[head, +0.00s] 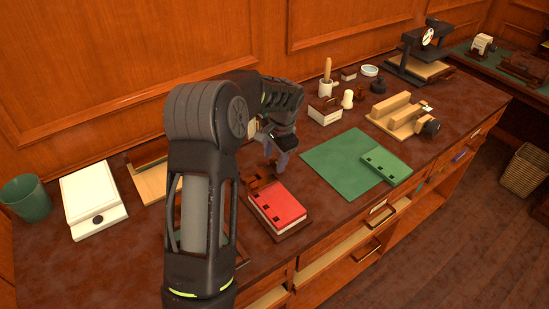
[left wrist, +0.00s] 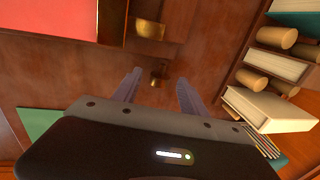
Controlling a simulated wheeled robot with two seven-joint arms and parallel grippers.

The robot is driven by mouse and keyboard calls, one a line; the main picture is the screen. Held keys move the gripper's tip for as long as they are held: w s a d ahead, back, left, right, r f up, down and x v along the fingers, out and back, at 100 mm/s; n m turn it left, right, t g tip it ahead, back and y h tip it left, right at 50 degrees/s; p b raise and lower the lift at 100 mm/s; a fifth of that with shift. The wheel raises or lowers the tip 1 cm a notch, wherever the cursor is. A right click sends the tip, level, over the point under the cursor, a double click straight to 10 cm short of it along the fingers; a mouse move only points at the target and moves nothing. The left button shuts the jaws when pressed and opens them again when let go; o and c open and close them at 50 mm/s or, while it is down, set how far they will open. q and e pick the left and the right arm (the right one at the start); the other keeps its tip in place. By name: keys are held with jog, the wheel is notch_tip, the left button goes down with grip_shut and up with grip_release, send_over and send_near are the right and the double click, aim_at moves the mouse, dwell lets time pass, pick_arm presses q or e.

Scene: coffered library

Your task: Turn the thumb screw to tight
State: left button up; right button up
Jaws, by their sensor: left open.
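A small dark brass screw-like part (left wrist: 156,76), which looks like the thumb screw, stands on a reddish-brown wooden surface in the left wrist view. My left gripper (left wrist: 157,88) is open, with one finger on each side of this part in the picture; I cannot tell whether either touches it. In the head view my left gripper (head: 274,155) points down above the dark wooden fixture (head: 258,180) behind the red book (head: 282,204). The screw cannot be made out there. A brass piece (left wrist: 150,28) sits near the red book in the wrist view. My right gripper is not in view.
A green mat (head: 335,165) with a green book (head: 386,166) lies right of the red book. A white box-like device (head: 92,200) and a green cup (head: 25,198) stand at left. A wooden press (head: 400,118) is farther right. The wood-panelled wall is behind.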

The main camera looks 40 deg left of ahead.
pick_arm(q)
jog(key=shift+a+f, duration=0.1)
jog(key=shift+f, duration=0.4)
jog(key=shift+c, duration=0.2)
grip_shut()
